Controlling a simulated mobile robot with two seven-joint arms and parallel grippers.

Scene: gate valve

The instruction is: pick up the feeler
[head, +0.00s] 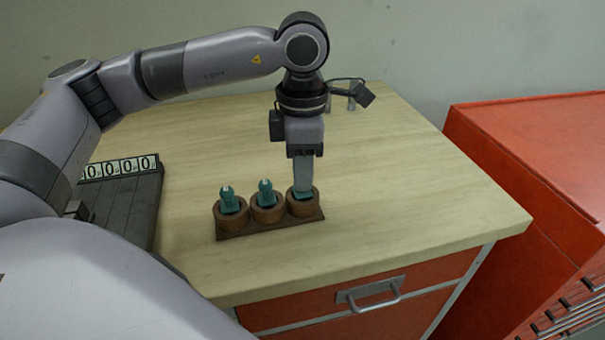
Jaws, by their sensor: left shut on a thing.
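A brown wooden holder (262,229) with three round cups in a row stands on the bench. A small teal feeler (228,201) stands upright in the left cup, and a like one (265,194) in the middle cup. My left gripper (303,190) points straight down over the right cup. It is shut on a third teal feeler (308,198), whose visible lower part is still inside the cup's rim. The fingers hide most of this feeler. My right gripper is not in view.
A dark slatted board with a white digit counter (121,167) lies at the left. Small grey metal pieces (352,101) stand at the back, behind my wrist. A red cabinet (540,170) stands right of the bench. The bench top (420,190) is clear at the right.

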